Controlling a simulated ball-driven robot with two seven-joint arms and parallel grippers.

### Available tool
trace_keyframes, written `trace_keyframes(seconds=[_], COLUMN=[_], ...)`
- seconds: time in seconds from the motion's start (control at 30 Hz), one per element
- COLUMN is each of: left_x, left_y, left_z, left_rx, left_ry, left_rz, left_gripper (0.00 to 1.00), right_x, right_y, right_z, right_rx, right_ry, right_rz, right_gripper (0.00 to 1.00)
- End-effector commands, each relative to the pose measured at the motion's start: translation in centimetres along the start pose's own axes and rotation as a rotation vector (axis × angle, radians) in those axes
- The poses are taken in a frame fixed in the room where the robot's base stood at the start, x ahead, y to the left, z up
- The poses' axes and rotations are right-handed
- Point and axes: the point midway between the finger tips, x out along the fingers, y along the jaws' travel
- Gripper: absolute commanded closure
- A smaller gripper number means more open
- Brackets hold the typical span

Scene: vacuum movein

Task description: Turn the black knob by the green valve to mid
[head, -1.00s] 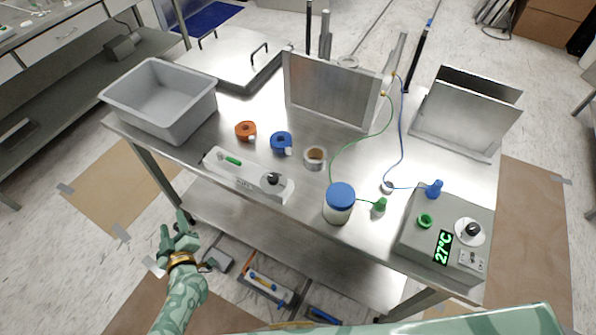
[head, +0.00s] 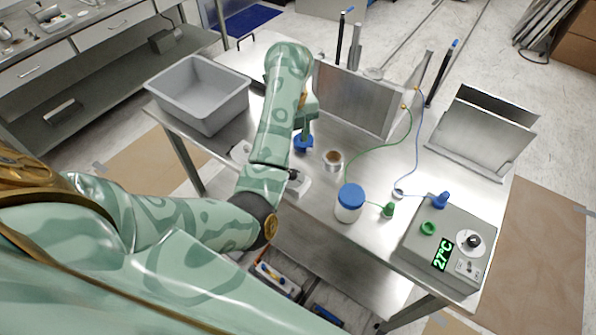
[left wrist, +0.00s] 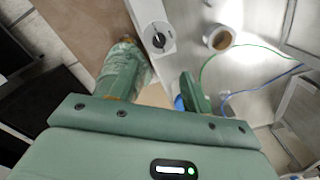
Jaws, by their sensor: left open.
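The black knob (head: 294,175) sits on the right end of a white panel on the table's front edge; my left forearm partly covers the panel in the head view. In the left wrist view the knob (left wrist: 157,39) shows clearly, with a pointer mark on a pale dial, ahead of the jaws. The green valve on the panel is hidden behind my arm. My right gripper is out of view.
A tan-cored tape roll (head: 333,160) lies right of the panel. A blue-lidded jar (head: 349,203) and a grey 27°C box (head: 446,249) with another black knob (head: 474,241) stand further right. A grey bin (head: 198,96) stands left.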

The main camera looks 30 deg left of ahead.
Motion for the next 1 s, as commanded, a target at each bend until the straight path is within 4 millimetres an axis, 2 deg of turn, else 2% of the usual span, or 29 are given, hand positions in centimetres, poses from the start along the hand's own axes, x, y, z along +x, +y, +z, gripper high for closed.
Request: trace_keyframes(seconds=[0.03, 0.2, 0.43, 0.6, 0.93, 0.97, 1.0], left_x=[2.4, 7.0, 11.5, 13.0, 13.2, 13.2, 13.2], left_y=[0.1, 0.1, 0.1, 0.1, 0.1, 0.1, 0.1], left_z=[0.0, 0.0, 0.0, 0.0, 0.0, 0.0, 0.0], left_rx=[0.002, 0.003, 0.002, 0.001, 0.001, 0.001, 0.001], left_ry=[0.001, 0.002, 0.001, 0.000, -0.002, -0.002, -0.002], left_rz=[0.007, 0.009, 0.008, 0.007, 0.005, 0.005, 0.005], left_gripper=[0.51, 0.51, 0.51, 0.51, 0.51, 0.54, 0.65], right_x=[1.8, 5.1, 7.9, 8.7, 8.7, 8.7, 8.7], right_y=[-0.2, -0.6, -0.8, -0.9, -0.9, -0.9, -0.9], right_z=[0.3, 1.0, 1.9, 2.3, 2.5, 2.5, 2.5], right_rx=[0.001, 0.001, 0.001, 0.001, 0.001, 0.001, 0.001], right_ry=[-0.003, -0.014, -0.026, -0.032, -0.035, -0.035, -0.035], right_rz=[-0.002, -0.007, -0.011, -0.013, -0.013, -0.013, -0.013], right_gripper=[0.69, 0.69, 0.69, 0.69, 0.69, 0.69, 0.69])
